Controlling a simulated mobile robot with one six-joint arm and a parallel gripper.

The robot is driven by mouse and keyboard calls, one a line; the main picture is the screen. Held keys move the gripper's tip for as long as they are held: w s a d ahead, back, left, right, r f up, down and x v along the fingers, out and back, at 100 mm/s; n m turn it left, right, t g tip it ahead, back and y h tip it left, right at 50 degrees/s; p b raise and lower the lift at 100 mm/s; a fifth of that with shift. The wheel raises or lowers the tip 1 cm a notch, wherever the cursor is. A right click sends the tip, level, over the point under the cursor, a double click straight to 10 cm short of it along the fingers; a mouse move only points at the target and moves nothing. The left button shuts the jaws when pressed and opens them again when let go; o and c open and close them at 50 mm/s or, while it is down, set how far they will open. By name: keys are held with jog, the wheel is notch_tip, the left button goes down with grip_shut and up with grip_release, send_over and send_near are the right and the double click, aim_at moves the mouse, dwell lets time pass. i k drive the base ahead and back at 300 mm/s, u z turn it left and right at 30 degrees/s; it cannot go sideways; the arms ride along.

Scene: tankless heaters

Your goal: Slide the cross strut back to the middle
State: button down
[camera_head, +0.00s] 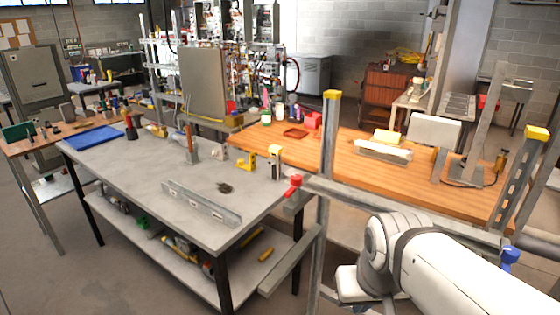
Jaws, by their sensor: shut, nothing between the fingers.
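A grey metal cross strut (404,213) runs level between two upright posts with yellow caps, the left post (328,135) and the right post (524,180). A red knob (293,185) is at its left end and a blue knob (510,258) is near its right end. My white arm comes in from the lower right, in front of the strut, and hides part of the space below it. My gripper's fingers do not show; the arm's end bends down toward the bottom edge.
A grey workbench (130,175) with a slotted metal channel (201,203) stands at the left. A lower grey beam (290,262) juts forward beside the left post.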

aim_at(477, 240)
jog(key=i, duration=1.4)
jog(key=u, duration=0.05)
